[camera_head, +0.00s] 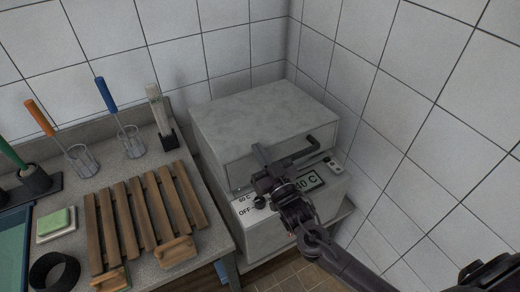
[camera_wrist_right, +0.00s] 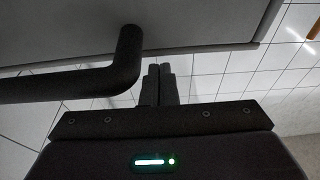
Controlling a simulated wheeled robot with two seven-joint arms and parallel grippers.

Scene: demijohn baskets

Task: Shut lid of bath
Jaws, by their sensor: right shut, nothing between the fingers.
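The bath (camera_head: 270,232) is a pale grey box in the corner, with a sloping front panel marked "60 C" and "OFF" and a display reading "40 C". Its thick grey lid (camera_head: 262,108) lies low over the body; whether a small gap remains is hard to tell. A dark bar handle (camera_head: 300,153) sticks out from the lid's front; the bent handle also shows in the right wrist view (camera_wrist_right: 75,83). My right gripper (camera_head: 262,162) is in front of the lid, by the handle's left part. Its fingers (camera_wrist_right: 159,84) are shut and empty, beside the handle. My left gripper is out of view.
Tiled walls stand close behind and right of the bath.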

